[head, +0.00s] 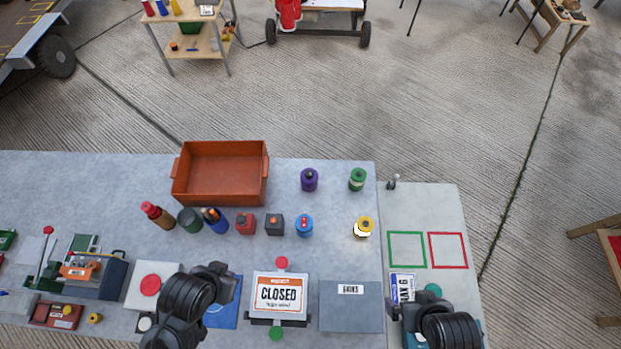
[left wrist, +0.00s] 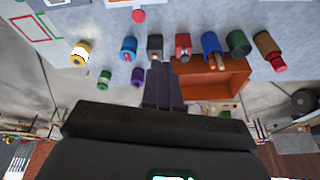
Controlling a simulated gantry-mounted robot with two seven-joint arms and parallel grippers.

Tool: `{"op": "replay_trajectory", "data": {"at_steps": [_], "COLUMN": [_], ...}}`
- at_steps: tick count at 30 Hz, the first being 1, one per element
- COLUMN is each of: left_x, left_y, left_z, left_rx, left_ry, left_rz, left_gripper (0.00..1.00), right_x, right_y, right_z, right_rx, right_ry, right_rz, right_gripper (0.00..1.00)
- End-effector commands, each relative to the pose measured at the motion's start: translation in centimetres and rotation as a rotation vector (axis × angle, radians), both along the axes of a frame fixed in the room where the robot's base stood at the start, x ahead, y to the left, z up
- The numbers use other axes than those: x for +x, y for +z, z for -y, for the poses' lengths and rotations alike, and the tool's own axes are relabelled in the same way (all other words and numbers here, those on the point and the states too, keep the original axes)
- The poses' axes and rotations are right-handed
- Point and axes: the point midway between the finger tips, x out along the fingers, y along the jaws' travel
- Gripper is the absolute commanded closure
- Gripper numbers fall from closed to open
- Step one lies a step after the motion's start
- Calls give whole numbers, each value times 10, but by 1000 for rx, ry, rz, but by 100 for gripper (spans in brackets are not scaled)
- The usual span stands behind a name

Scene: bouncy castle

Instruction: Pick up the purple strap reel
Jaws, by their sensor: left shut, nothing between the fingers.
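The purple strap reel (head: 309,180) stands on the grey table in the head view, right of the orange bin. It also shows in the left wrist view (left wrist: 137,76), beyond the fingers and to their left. My left gripper (head: 222,272) is over the near part of the table, left of the CLOSED sign, well short of the reel. Its fingers (left wrist: 162,80) are together and hold nothing. My right gripper (head: 393,308) is low at the right, by the table's near edge, far from the reel; its finger opening is not clear.
The orange bin (head: 221,175) stands left of the reel, and a green reel (head: 357,180) stands to its right. A blue reel (head: 304,226), a yellow reel (head: 364,227), a dark box (head: 275,225) and a red box (head: 246,224) stand nearer me. Bare table surrounds the purple reel.

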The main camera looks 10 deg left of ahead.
Motion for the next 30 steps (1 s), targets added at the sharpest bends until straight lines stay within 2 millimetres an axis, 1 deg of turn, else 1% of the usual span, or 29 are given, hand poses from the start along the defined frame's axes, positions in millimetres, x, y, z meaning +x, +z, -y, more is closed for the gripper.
{"op": "replay_trajectory", "data": {"at_steps": [8, 11, 27, 28, 30], "left_x": [0, 0, 0, 0, 0], "left_y": [0, 0, 0, 0, 0], "left_z": [0, 0, 0, 0, 0], "left_rx": [0, 0, 0, 0, 0], "left_ry": [0, 0, 0, 0, 0], "left_rz": [0, 0, 0, 0, 0], "left_gripper": [100, 86, 4, 0, 0], "right_x": [0, 0, 0, 0, 0], "right_y": [0, 0, 0, 0, 0], "right_z": [0, 0, 0, 0, 0], "right_rx": [0, 0, 0, 0, 0], "right_ry": [0, 0, 0, 0, 0], "right_rz": [0, 0, 0, 0, 0], "right_gripper": [0, 0, 0, 0, 0]}}
